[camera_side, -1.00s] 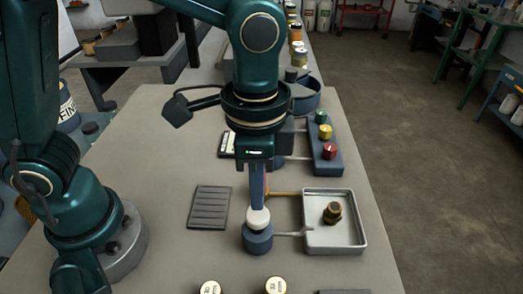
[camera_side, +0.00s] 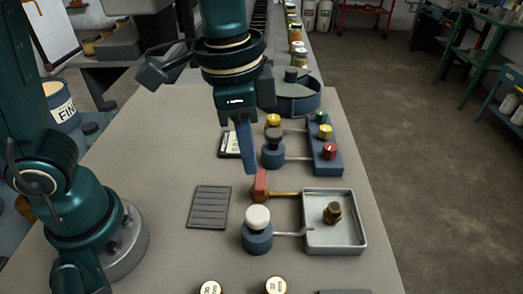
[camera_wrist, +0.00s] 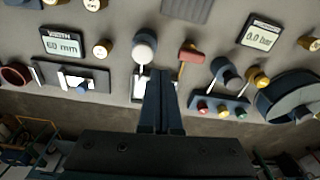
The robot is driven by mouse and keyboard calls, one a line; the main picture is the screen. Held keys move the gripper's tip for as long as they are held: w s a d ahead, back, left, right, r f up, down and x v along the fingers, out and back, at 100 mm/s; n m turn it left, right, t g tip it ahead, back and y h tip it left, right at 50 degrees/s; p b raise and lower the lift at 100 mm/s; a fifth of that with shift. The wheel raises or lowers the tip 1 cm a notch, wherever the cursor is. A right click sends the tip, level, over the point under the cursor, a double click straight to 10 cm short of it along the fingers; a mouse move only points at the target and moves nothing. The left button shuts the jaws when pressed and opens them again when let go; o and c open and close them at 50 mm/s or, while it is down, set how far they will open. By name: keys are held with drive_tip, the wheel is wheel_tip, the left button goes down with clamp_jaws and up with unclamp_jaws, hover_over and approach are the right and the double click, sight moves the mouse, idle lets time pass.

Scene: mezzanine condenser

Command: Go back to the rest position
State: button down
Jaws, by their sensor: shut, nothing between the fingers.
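My gripper (camera_side: 247,168) is shut and empty, its fingers pointing down above the table in the side view. It hangs beyond the white-capped knob (camera_side: 257,218) and close to the red-handled lever (camera_side: 260,184) in the picture; I cannot tell the exact gap. In the wrist view my shut fingers (camera_wrist: 160,80) show at the centre, with the white knob (camera_wrist: 145,45) and the red handle (camera_wrist: 191,52) past their tips. No rest position is marked in these frames.
A metal tray (camera_side: 315,246) holds a brass fitting (camera_side: 333,213). A blue block with coloured knobs (camera_side: 325,156) and a dark-capped post (camera_side: 273,148) stand behind. A round blue container (camera_side: 297,105) is at the back. A ribbed grey pad (camera_side: 208,207) lies flat on the left.

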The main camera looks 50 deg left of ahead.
drive_tip(key=s+a+n+t, duration=0.4)
drive_tip(key=a+n, duration=0.3)
drive_tip(key=a, duration=0.3)
drive_tip(key=shift+s+r+n+t+y, duration=0.2)
drive_tip(key=shift+s+n+t+y, duration=0.1)
drive_tip(key=shift+s, duration=0.6)
drive_tip(key=shift+a, duration=0.1)
drive_tip(key=shift+s, duration=0.1)
